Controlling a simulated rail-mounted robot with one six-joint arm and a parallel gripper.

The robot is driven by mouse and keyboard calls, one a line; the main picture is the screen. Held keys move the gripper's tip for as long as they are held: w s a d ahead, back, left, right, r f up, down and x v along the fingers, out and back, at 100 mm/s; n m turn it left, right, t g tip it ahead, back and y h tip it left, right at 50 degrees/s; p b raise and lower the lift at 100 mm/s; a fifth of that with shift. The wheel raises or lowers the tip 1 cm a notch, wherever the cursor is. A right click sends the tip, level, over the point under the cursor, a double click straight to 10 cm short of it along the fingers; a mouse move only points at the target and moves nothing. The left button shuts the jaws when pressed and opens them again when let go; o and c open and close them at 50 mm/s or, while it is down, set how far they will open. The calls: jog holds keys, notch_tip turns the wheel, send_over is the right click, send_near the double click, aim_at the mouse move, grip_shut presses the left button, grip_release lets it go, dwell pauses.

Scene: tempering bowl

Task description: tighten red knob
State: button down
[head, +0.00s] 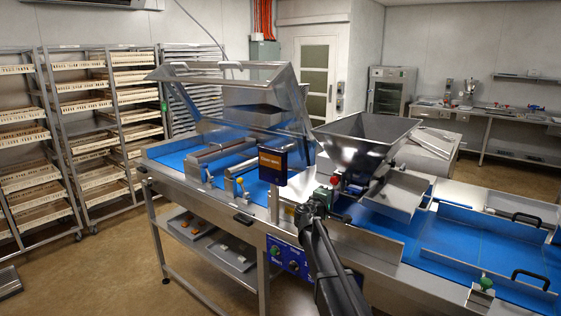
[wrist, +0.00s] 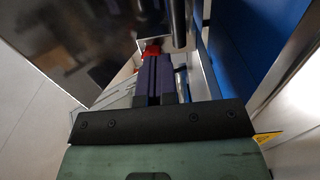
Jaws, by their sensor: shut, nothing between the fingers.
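The red knob (head: 335,180) shows as a small red spot under the steel hopper (head: 362,140) in the head view. In the wrist view the red knob (wrist: 152,49) is just beyond my fingertips and partly hidden by them. My gripper (wrist: 153,62) is shut, its two dark fingers side by side with nothing between them. The fingers point at the knob; I cannot tell whether they touch it. In the head view my gripper (head: 329,188) is small and close to the knob, below the hopper.
A blue conveyor belt (head: 440,245) runs beneath the hopper, with steel side rails. A dark control box (head: 274,165) stands to the left of my gripper. A steel cylinder (wrist: 179,22) and metal plates crowd the knob in the wrist view. Tray racks (head: 95,120) stand far left.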

aim_at(338, 182)
jog(key=w+r+p, duration=0.1)
jog(key=w+d+r+p, duration=0.1)
jog(key=w, duration=0.1)
jog(key=w+d+r+p, duration=0.1)
jog(key=shift+w+d, duration=0.1)
jog(key=shift+w, duration=0.05)
jog(key=shift+w+d, duration=0.2)
jog(key=shift+w, duration=0.05)
jog(key=shift+r, duration=0.2)
dwell(0.3)
jog(key=shift+w, duration=0.1)
dwell(0.4)
jog(key=shift+d+f+b, duration=0.1)
jog(key=shift+f+b, duration=0.15)
jog(key=shift+b, duration=0.2)
